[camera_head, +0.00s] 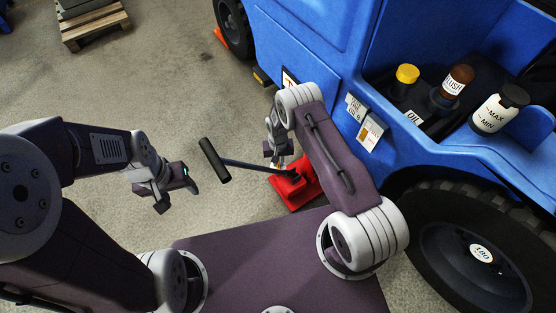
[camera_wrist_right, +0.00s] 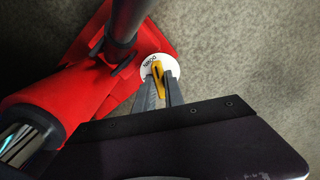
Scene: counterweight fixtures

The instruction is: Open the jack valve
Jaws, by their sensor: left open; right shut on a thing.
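The red jack (camera_head: 305,185) stands on the floor beside the blue vehicle, with a long bar ending in a black grip (camera_head: 214,160). In the right wrist view the red jack body (camera_wrist_right: 72,75) fills the left side. A yellow valve lever (camera_wrist_right: 158,72) sits on a round white plate (camera_wrist_right: 146,66) with small black lettering. My right gripper (camera_wrist_right: 160,90) is shut on the yellow lever; in the head view this gripper (camera_head: 279,160) is partly hidden near the jack. My left gripper (camera_head: 180,190) is open and empty, left of the black grip.
The blue vehicle (camera_head: 315,40) fills the right side, with a large tyre (camera_head: 425,225) at lower right and bottles in an open bay, including a white one (camera_head: 493,112). A wooden pallet (camera_head: 95,27) lies at the upper left. The floor (camera_head: 150,85) between is clear.

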